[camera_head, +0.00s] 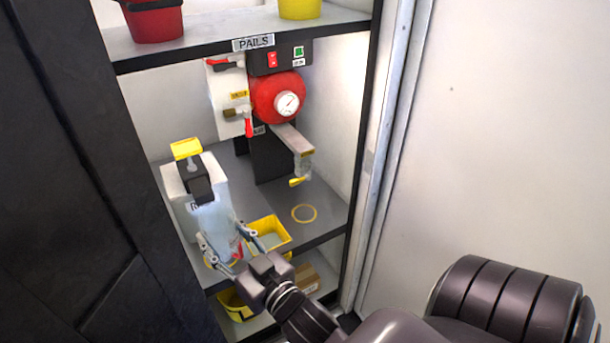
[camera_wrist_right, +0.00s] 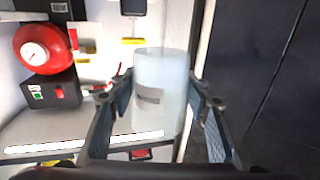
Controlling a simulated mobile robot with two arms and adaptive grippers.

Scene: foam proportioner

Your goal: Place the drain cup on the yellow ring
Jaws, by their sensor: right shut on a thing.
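The drain cup is a pale, translucent cylinder (camera_wrist_right: 160,80) with a small grey label, held upright between the fingers in the right wrist view. In the head view the cup (camera_head: 217,231) is a bluish translucent shape at the shelf's front left. My right gripper (camera_head: 229,242) is shut on it, one finger on each side. The yellow ring (camera_head: 304,206) is a thin circle lying flat on the grey shelf, right of the cup, and it is empty. My left gripper is not in view.
A yellow bin (camera_head: 272,231) stands between the cup and the ring. A white container with a yellow-topped pump (camera_head: 177,190) is behind the cup. The cabinet's right post (camera_head: 365,170) is near.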

